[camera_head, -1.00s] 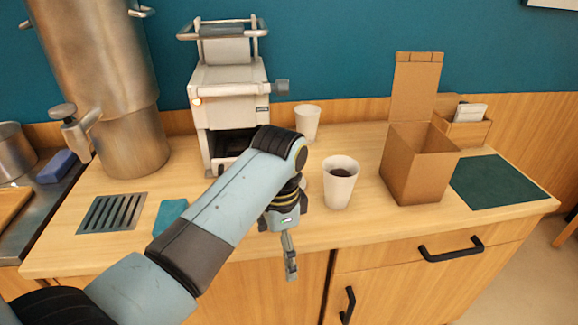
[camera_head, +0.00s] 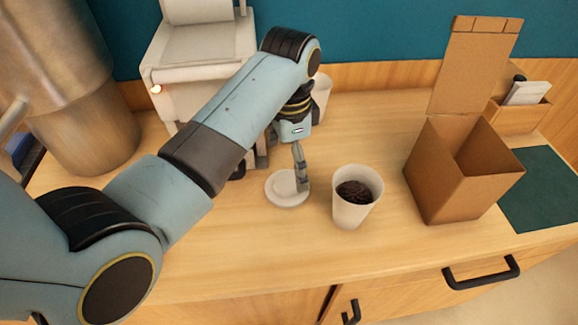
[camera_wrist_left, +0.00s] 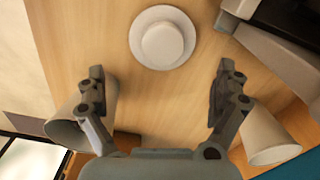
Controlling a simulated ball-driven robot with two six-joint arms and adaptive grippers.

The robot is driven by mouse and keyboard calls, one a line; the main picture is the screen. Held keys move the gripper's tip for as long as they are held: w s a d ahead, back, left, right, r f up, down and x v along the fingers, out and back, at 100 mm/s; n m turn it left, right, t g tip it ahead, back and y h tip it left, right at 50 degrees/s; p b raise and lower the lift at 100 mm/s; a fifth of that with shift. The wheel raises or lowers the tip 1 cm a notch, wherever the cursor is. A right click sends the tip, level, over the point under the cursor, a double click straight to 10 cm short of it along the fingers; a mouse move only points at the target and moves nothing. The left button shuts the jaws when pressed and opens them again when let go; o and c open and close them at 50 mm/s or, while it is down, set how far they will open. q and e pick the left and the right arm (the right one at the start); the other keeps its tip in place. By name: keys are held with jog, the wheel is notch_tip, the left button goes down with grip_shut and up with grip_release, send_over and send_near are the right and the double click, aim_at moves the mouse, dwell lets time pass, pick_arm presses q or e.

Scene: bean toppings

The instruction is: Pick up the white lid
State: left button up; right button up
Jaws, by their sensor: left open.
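The white lid (camera_head: 276,192) is a small round disc with a raised centre, lying flat on the wooden counter beside the white cup. It also shows whole near the top middle of the left wrist view (camera_wrist_left: 162,40). My left gripper (camera_head: 301,182) points down at the lid's right side in the head view and partly covers it. In the left wrist view the two fingers (camera_wrist_left: 161,74) are spread wide with nothing between them, and the lid lies beyond the tips, apart from them. My right gripper is not in view.
A white cup (camera_head: 350,213) with dark contents stands close right of the lid. Another white cup (camera_head: 322,92) is behind my arm. An open cardboard box (camera_head: 450,180) stands right. A white machine (camera_head: 205,50) is behind. The counter's front is clear.

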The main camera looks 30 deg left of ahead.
aim_at(289, 181)
pick_arm(q)
jog(key=shift+w, duration=0.15)
jog(key=shift+w+a+f, duration=0.1)
jog(key=shift+f, duration=0.25)
notch_tip(289, 181, down, 7)
jog(key=shift+r, duration=0.1)
jog(key=c, duration=0.5)
